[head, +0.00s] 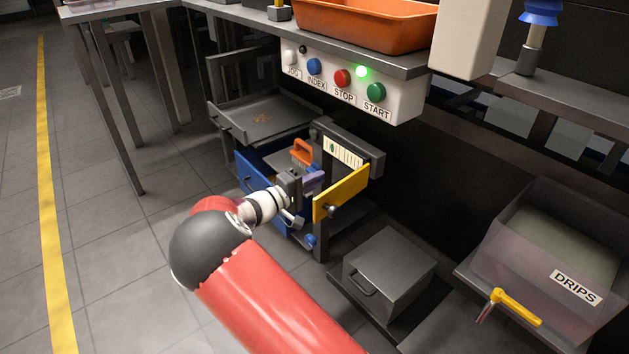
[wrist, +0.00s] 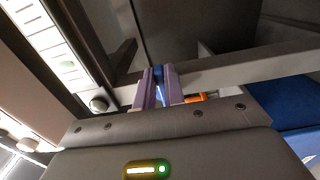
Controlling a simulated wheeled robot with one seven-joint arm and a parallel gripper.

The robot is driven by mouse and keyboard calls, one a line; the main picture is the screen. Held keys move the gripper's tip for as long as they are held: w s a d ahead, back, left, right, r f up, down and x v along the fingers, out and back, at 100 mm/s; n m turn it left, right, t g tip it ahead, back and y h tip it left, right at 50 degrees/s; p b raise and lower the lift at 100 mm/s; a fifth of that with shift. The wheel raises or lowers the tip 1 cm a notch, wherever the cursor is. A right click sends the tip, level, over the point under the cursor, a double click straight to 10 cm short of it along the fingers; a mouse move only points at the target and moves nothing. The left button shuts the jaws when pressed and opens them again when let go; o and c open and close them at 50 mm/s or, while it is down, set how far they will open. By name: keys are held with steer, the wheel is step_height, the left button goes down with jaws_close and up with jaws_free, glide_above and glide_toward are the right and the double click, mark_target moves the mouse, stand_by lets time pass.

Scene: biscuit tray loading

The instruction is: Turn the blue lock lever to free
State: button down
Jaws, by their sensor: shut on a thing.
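My gripper (head: 313,181), with purple fingers, reaches into the open grey and blue frame under the bench. In the wrist view the fingers (wrist: 157,88) are closed together around a narrow blue piece (wrist: 159,91), which looks like the blue lock lever. In the head view a bit of blue (head: 316,168) shows just above the fingers. Most of the lever is hidden by the fingers, so its angle and lock position cannot be read.
A yellow panel (head: 341,193) stands just right of my gripper, and a blue panel (head: 254,175) is to the left. An orange handle (head: 302,150) is close behind. The button box (head: 400,104) overhangs above. A grey box (head: 390,268) stands at right.

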steer(key=shift+f, duration=0.1)
stand_by(0.3)
steer(key=c, duration=1.5)
jaws_free()
steer(key=p+v, duration=0.1)
steer(key=v, duration=0.7)
